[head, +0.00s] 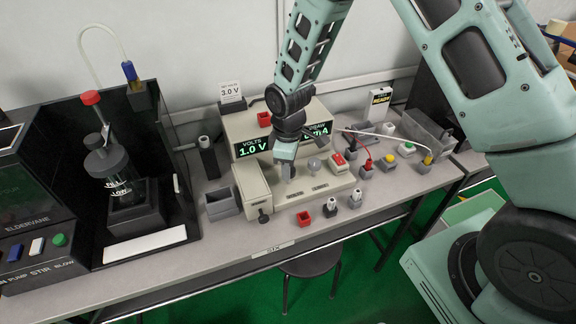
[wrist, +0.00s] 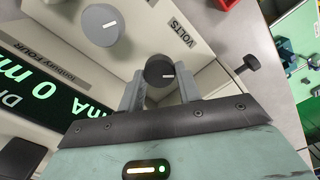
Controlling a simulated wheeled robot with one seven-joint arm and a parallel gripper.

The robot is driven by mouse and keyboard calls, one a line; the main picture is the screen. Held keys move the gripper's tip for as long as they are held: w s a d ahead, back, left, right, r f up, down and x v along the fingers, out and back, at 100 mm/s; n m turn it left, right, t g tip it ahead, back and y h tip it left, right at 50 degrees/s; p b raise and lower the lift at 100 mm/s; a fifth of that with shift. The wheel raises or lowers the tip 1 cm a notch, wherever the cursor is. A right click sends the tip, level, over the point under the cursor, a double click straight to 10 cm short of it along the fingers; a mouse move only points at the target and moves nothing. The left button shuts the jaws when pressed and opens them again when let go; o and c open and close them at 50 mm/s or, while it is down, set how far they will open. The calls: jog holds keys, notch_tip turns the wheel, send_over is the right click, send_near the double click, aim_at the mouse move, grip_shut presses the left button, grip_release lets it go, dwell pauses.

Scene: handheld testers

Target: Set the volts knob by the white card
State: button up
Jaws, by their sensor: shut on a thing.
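The power supply (head: 230,128) has a green display reading VOLTS 1.0 V, with a mA reading beside it partly hidden by my arm. The white card (head: 231,92) stands behind it and reads 3.0 V. In the wrist view, the dark volts knob (wrist: 159,71) with a white pointer line sits between my fingers, near the VOLTS label (wrist: 181,32). My gripper (wrist: 159,90) is shut on this knob; it also shows in the head view (head: 287,172), where it hides the knob. A grey knob (wrist: 101,25) is beside it, apart from my fingers; it also shows in the head view (head: 314,164).
A red cup (head: 264,119) sits on top of the supply. Several small grey holders, a red block (head: 304,218) and coloured buttons stand on the bench in front and right. A black stirring station (head: 125,180) fills the left.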

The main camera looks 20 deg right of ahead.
jog(key=m, duration=0.3)
jog(key=shift+m, duration=0.4)
jog(key=m, duration=0.3)
jog(key=shift+w+m, duration=0.1)
jog(key=shift+m, duration=0.2)
jog(key=m, duration=0.3)
jog(key=shift+r+m, duration=0.1)
jog(key=shift+m, duration=0.2)
jog(key=shift+d+m+p, duration=0.1)
jog(key=shift+m+p, duration=0.45)
jog(key=shift+m, duration=1.35)
jog(key=o, duration=1)
notch_tip(320, 180, up, 17)
jog(key=b, duration=0.1)
jog(key=shift+r, duration=0.15)
